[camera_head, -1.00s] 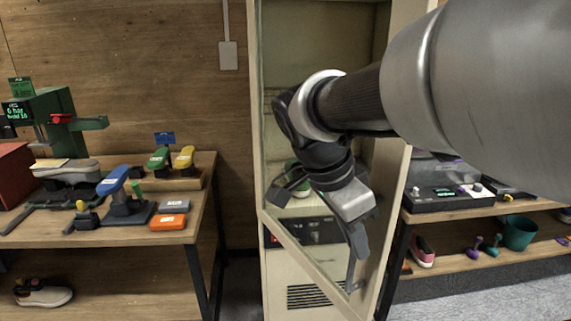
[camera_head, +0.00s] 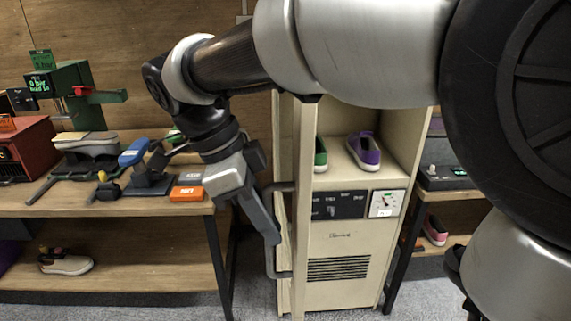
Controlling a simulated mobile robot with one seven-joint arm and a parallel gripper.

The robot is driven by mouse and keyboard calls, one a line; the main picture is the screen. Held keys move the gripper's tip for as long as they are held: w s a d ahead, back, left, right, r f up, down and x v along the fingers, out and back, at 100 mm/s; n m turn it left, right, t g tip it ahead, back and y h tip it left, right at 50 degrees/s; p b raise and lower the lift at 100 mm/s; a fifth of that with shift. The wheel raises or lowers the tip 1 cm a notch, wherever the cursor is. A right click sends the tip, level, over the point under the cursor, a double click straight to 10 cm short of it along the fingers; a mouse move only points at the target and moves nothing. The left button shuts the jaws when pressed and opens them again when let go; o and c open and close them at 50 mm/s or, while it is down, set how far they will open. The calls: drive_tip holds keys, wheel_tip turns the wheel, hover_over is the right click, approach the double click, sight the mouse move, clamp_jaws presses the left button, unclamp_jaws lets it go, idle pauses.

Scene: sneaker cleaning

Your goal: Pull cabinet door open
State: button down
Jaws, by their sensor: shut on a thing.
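The beige cabinet (camera_head: 340,290) stands right of centre, with its inside showing. Its door (camera_head: 303,210) is swung out toward me and appears nearly edge-on. A dark bar handle (camera_head: 283,274) sits on the left side of the door. My gripper (camera_head: 268,232) is at this handle, left of the door, and is shut on it. One finger lies along the handle and partly hides it; the far finger's contact is hard to see. My arm reaches across the top of the view and hides the cabinet's upper part.
A green shoe (camera_head: 320,155) and a purple shoe (camera_head: 364,150) stand on the cabinet shelf above a control panel (camera_head: 340,205). A wooden workbench (camera_head: 150,208) with tools stands left, close to my gripper. Another shelf rack (camera_head: 455,195) stands right. A strip of floor (camera_head: 255,265) is free left of the cabinet.

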drive_tip(key=shift+a, duration=0.15)
drive_tip(key=c, duration=1.8)
unclamp_jaws()
drive_tip(key=p+v, duration=0.4)
drive_tip(key=v, duration=1.3)
drive_tip(key=shift+r, duration=0.2)
